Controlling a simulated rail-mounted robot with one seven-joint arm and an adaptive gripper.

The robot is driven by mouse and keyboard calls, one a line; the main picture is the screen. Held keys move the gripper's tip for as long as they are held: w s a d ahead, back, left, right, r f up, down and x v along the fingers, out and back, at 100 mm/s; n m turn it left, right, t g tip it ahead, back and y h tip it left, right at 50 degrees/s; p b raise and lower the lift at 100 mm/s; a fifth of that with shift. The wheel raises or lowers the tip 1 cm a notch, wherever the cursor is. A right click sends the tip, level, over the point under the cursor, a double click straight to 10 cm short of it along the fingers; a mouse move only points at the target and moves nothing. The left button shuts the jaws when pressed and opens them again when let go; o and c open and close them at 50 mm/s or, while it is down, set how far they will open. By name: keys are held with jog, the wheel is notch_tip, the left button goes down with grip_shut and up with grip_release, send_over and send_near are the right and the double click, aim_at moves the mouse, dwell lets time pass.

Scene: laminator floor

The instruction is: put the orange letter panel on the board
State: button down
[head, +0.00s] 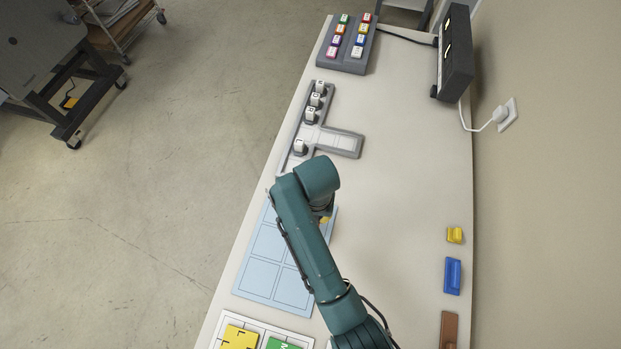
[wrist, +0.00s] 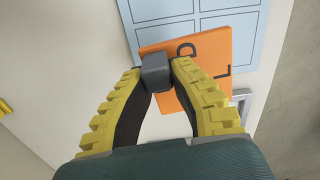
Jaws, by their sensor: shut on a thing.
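In the wrist view, the square orange panel (wrist: 210,55) carries dark letters and a grey block-like grip (wrist: 156,72). My gripper (wrist: 157,69) is shut on that grip, its yellow fingers on both sides. The light blue board (head: 263,275), with outlined cells, lies on the table; it also shows in the wrist view (wrist: 205,18), where the panel overlaps its edge. I cannot tell how high the panel is above the board. In the head view my arm covers the panel and part of the board; only a bit of a yellow finger (head: 324,220) shows.
A white frame with a yellow panel (head: 239,338) and a green panel (head: 283,343) lies at the bottom. A grey tray (head: 343,143) with white letter blocks lies beyond the board. Yellow (head: 454,235), blue (head: 452,275) and brown (head: 448,328) pieces line the wall side. Mid-table is clear.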

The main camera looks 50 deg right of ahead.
jog(key=shift+m, duration=0.6)
jog(key=f, duration=0.3)
jog(key=s+d+f+b, duration=0.1)
jog(key=f, duration=0.2)
jog(key=f+b, duration=0.1)
jog(key=f, duration=0.3)
jog(key=shift+s+d, duration=0.15)
jog(key=shift+d, duration=0.2)
jog(key=c, duration=1.1)
grip_release()
jog(key=shift+f, duration=0.1)
notch_tip(320, 180, up, 12)
jog(key=p, duration=0.3)
jog(key=shift+s+r, duration=0.1)
jog(key=shift+r, duration=0.1)
